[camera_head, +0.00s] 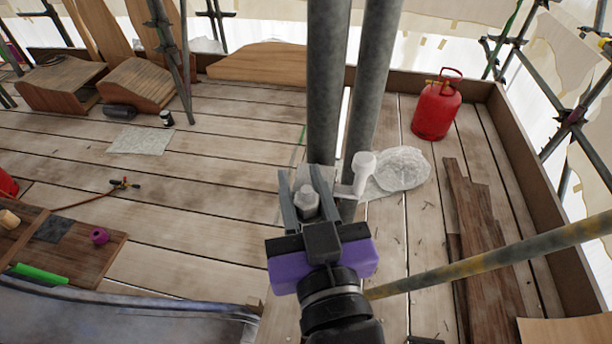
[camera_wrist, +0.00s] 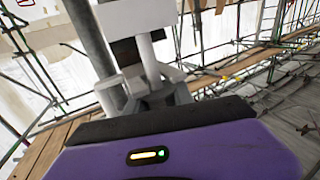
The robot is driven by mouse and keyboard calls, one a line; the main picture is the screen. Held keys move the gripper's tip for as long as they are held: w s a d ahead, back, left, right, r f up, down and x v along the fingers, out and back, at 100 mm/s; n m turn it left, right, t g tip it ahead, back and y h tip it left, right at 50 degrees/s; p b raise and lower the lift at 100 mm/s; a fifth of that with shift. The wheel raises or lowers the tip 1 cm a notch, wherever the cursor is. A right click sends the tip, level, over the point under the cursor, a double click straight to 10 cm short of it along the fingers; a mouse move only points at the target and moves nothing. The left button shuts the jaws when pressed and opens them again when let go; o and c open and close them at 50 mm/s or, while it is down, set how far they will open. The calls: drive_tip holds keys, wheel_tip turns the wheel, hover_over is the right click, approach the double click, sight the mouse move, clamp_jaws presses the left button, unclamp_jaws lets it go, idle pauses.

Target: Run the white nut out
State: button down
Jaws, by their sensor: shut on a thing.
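The white nut (camera_head: 306,202) shows as a pale, rounded piece between the two grey fingers of my gripper (camera_head: 301,181). The fingers are shut on it, close in front of two grey upright poles (camera_head: 326,90). Just right of the fingers is a white cup-topped fitting (camera_head: 363,170) with a short pale arm beside the pole. In the wrist view, the gripper fingers (camera_wrist: 150,97) close around the foot of a white upright rod (camera_wrist: 149,62). Fingers and fitting overlap there, so the nut and its thread cannot be made out.
Crumpled clear wrapping (camera_head: 402,168) lies right of the poles. A red gas bottle (camera_head: 436,106) stands at the back right. A rusty-yellow tube (camera_head: 490,262) crosses the lower right. Dark boards (camera_head: 473,220) lie on the right. The plank floor (camera_head: 230,190) left of the poles is mostly clear.

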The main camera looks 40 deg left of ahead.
sight(317, 212)
drive_tip(key=n+g+y+b, duration=0.1)
drive_tip(key=n+g+b, duration=0.1)
drive_tip(key=g, duration=0.1)
drive_tip(key=n+g+y+b, duration=0.1)
drive_tip(key=n+g, duration=0.1)
drive_tip(key=shift+s+a+f+y, duration=0.15)
drive_tip(key=shift+s+f+y, duration=0.05)
drive_tip(key=shift+s+y, duration=0.1)
drive_tip(key=shift+s+a+r+n+g+y+b, duration=0.1)
drive_tip(key=shift+s+n+g+y+b, duration=0.15)
drive_tip(key=shift+n+g+b, duration=0.9)
drive_tip(key=shift+s+n+g+y+b, duration=0.15)
drive_tip(key=shift+s+n+g+b, duration=0.3)
drive_tip(key=shift+g, duration=1.2)
drive_tip(key=shift+w, duration=0.1)
drive_tip(key=c, duration=1.1)
unclamp_jaws()
drive_tip(key=shift+w+d+b, duration=0.1)
drive_tip(key=shift+d+b, duration=0.85)
drive_tip(key=shift+d, duration=2.9)
